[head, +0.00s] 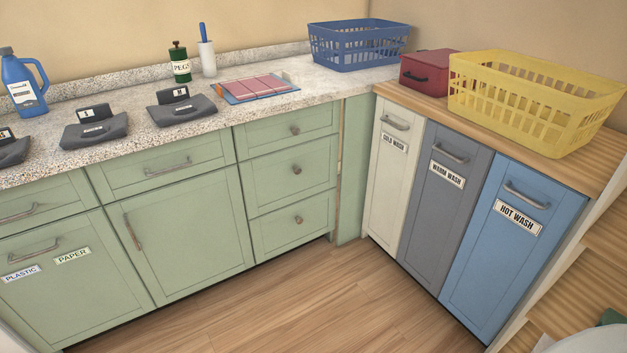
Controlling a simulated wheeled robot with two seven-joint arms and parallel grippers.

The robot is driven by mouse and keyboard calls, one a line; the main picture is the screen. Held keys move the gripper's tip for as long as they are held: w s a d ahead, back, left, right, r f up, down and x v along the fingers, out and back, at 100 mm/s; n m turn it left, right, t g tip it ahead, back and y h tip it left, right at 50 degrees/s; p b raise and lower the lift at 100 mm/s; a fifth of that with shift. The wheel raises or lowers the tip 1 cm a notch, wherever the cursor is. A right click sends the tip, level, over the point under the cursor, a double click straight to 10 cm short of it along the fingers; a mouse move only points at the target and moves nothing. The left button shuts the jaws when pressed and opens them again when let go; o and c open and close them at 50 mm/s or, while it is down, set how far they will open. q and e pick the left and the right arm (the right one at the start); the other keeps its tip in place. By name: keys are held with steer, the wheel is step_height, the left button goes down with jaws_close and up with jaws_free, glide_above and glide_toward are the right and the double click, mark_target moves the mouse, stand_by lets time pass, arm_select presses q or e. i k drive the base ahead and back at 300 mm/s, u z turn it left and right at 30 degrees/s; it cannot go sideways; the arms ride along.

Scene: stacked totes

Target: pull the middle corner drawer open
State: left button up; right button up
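The middle corner drawer (291,174) is the second of three stacked pale green drawers near the corner. Neither of my grippers shows in the head view.
The wooden floor (270,300) before the drawers is clear. Cold, warm and hot wash bins (443,200) stand at right angles on the right. A green door (190,235) is left of the drawers. The granite counter (240,130) holds black trays, a blue basket (357,48) and bottles.

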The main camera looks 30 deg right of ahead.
mark_target(272, 182)
steer(key=z, duration=0.5)
steer(key=i, duration=1.75)
steer(key=u, duration=0.4)
